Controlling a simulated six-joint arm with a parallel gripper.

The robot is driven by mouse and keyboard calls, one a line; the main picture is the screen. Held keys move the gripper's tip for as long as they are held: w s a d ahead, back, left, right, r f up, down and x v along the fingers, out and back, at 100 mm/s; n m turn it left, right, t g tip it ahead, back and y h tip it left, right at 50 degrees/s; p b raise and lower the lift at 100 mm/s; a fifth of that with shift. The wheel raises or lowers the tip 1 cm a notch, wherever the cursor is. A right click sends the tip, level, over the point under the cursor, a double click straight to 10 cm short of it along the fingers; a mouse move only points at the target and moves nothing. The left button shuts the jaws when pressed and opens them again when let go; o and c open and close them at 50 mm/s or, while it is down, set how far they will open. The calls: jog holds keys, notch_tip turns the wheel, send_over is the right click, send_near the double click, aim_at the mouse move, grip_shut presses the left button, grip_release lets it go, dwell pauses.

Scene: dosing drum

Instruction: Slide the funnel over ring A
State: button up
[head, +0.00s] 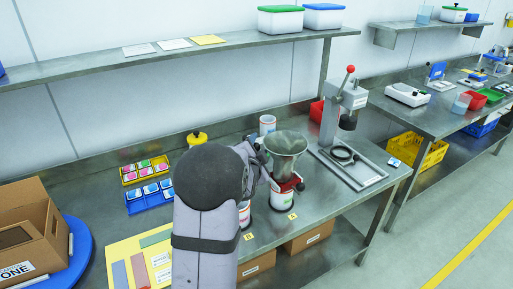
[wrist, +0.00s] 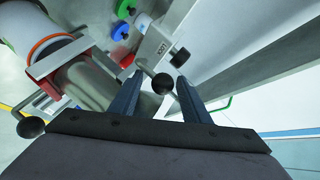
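The funnel (head: 285,143) is a grey cone. It stands wide end up above a white container (head: 284,199), with a red carriage (head: 292,185) at its lower part. In the wrist view the funnel (wrist: 92,84) and the red frame (wrist: 42,68) lie left of my fingers. My gripper (wrist: 160,88) is open, its two dark fingers on either side of a black ball knob (wrist: 162,83) on a short rod, with gaps visible at both sides. A second white container (head: 244,214) is partly hidden by my arm.
A lever press (head: 345,110) with a red knob stands right of the funnel. A white cup (head: 267,124) is behind it. Card trays (head: 148,197) and a cardboard box (head: 30,235) are at left. A shelf (head: 170,55) runs above the bench.

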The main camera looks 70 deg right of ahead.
jog(key=shift+w+a, duration=0.1)
jog(key=shift+a, duration=0.05)
jog(key=shift+a+r, duration=0.1)
jog(key=shift+a, duration=0.05)
jog(key=b+v, duration=0.2)
jog(key=v, duration=0.5)
dwell(0.6)
